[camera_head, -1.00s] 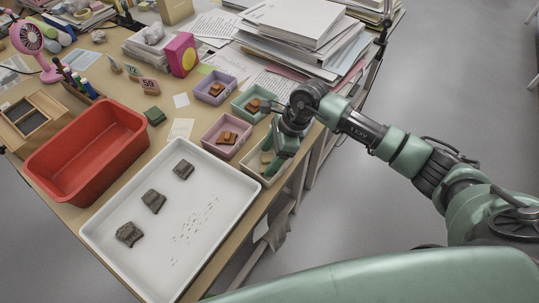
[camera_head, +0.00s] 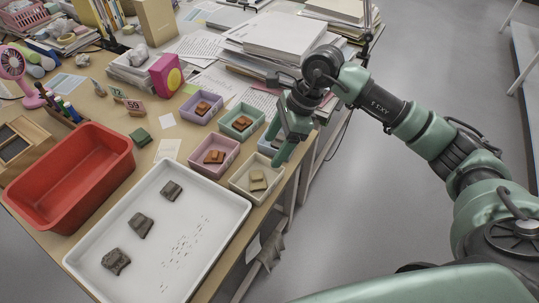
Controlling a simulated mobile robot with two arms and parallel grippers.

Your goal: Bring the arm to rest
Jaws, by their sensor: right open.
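My right gripper (camera_head: 283,138) is open and empty. It hangs over the right edge of the table, in front of a blue-grey bin (camera_head: 268,146) that it partly hides. The right arm comes in from the right. A cream bin (camera_head: 241,187) with pale sherds (camera_head: 258,180) stands just below the gripper in the picture. A pink bin (camera_head: 228,145), a green bin (camera_head: 233,113) and a purple bin (camera_head: 190,114) hold orange-brown sherds. A white tray (camera_head: 205,262) holds three dark grey sherds, one of them near its middle (camera_head: 141,225). My left gripper is not in view.
A red tub (camera_head: 100,187) stands left of the tray. A stack of papers (camera_head: 285,40) is at the back right, behind the gripper. The floor right of the table is clear.

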